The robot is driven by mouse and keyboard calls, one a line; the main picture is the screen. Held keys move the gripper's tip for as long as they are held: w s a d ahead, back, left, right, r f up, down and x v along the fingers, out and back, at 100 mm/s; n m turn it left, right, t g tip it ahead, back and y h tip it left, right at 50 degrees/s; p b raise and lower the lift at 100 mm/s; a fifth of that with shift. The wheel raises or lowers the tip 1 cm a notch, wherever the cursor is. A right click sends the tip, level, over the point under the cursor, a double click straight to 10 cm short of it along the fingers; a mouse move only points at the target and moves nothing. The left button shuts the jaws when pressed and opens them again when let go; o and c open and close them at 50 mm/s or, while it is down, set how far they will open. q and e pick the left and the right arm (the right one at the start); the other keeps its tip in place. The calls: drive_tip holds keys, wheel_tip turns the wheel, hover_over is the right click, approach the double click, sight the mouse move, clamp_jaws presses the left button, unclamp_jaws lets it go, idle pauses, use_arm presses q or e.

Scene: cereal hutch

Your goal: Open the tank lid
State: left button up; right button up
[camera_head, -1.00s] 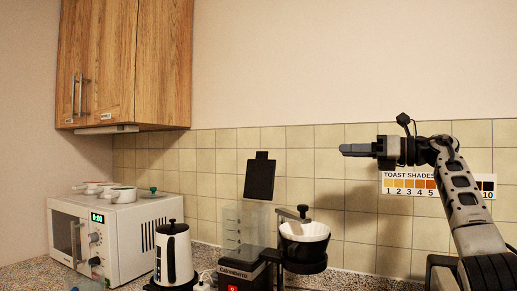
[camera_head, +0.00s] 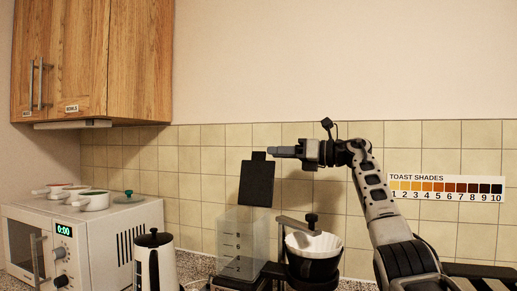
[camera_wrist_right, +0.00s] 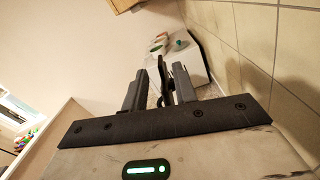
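The tank lid (camera_head: 257,183) is a flat black panel with a small tab on top. It stands nearly upright above the clear, marked tank (camera_head: 241,240) of the coffee maker, whose top is uncovered. My right gripper (camera_head: 279,152) is level with the tab, just to its right in the head view; whether they touch I cannot tell. In the right wrist view its two dark fingers (camera_wrist_right: 160,88) stand apart with a gap between them. A dark shape near the right finger may be the lid. My left gripper is not in view.
A black holder with a white filter cone (camera_head: 314,246) stands right of the tank. A kettle (camera_head: 155,262) and a microwave (camera_head: 90,235) with pots on top are at the left. The tiled wall (camera_head: 330,210) is behind. A wooden cabinet (camera_head: 92,60) hangs upper left.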

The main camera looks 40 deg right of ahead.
sight(259, 152)
drive_tip(key=p+x, duration=0.1)
drive_tip(key=x, duration=0.5)
clamp_jaws()
